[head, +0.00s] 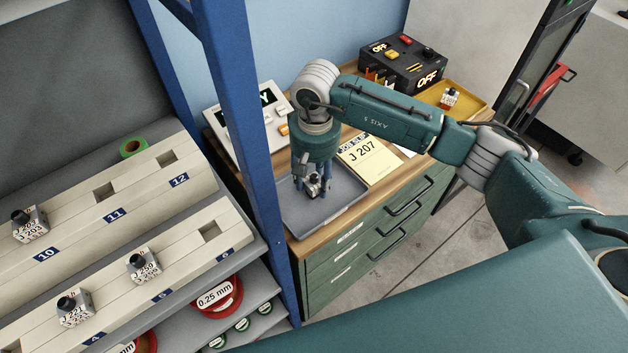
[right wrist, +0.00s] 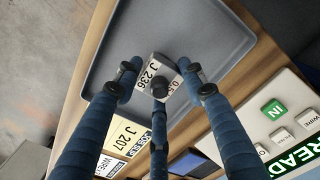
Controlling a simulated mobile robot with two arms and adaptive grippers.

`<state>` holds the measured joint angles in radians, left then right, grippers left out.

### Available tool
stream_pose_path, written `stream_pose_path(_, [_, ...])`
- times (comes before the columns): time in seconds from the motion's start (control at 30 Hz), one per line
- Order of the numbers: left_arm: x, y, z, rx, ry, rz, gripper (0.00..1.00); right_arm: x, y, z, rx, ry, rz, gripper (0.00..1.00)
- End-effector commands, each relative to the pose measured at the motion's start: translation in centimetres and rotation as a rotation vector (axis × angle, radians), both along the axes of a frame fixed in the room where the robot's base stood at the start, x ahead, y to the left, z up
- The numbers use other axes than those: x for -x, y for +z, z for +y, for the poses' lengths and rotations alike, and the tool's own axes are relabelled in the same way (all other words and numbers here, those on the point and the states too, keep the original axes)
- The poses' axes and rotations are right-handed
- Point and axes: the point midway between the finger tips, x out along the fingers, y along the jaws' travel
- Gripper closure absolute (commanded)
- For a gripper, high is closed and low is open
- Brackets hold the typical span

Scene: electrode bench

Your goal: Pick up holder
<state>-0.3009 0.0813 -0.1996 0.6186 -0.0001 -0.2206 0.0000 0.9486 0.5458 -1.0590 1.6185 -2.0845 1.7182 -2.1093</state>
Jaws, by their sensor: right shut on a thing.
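A small grey holder with a black knob and a white label reading J 236 (right wrist: 153,73) is in the grey tray; it also shows in the head view (head: 314,183). My right gripper (head: 312,188) points straight down over the tray, its blue fingers closed around the holder. In the right wrist view the fingers of the right gripper (right wrist: 158,92) surround the knob. Whether the holder touches the tray floor I cannot tell. A yellow job slip (head: 368,158) beside the tray reads J 207. My left gripper is not in view.
The grey tray (head: 300,218) sits on a wooden-topped green drawer cabinet (head: 350,255). A blue rack post (head: 240,120) stands close at left. Stepped rack shelves hold several holders (head: 143,263). A yellow tray (head: 470,104) with another holder, a black power box (head: 402,62) and a display panel (head: 240,118) stand behind.

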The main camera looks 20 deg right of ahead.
Motion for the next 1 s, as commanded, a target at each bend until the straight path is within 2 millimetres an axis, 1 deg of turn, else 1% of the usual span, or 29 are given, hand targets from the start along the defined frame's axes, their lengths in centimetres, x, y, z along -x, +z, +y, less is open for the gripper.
stream_pose_path(0.17, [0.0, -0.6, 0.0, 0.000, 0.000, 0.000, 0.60, -0.2, 1.4, 0.0, -0.001, -0.001, -0.005, 1.00])
stream_pose_path(0.27, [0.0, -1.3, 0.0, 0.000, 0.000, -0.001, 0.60, -0.2, 3.0, 0.0, -0.001, 0.001, -0.008, 1.00])
stream_pose_path(0.37, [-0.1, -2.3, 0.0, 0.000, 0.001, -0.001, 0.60, -0.3, 5.4, 0.0, -0.001, 0.001, -0.012, 1.00])
stream_pose_path(0.5, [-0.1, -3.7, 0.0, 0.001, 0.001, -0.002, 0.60, -0.3, 9.8, 0.0, -0.001, 0.001, -0.011, 1.00])
stream_pose_path(0.6, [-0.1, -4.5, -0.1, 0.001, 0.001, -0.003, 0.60, -0.2, 12.9, 0.1, -0.002, 0.001, -0.010, 1.00])
stream_pose_path(0.67, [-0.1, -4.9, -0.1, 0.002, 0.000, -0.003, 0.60, -0.2, 14.4, 0.0, -0.001, 0.001, -0.008, 1.00])
stream_pose_path(0.7, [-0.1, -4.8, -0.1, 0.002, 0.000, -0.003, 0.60, -0.2, 15.6, 0.0, 0.000, -0.001, -0.008, 1.00])
stream_pose_path(0.83, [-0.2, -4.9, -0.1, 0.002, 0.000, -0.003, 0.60, -0.1, 17.9, -0.1, 0.001, -0.001, -0.006, 1.00])
stream_pose_path(1.0, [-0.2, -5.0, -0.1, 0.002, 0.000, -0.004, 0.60, -0.1, 19.5, 0.0, 0.000, 0.000, -0.003, 1.00])
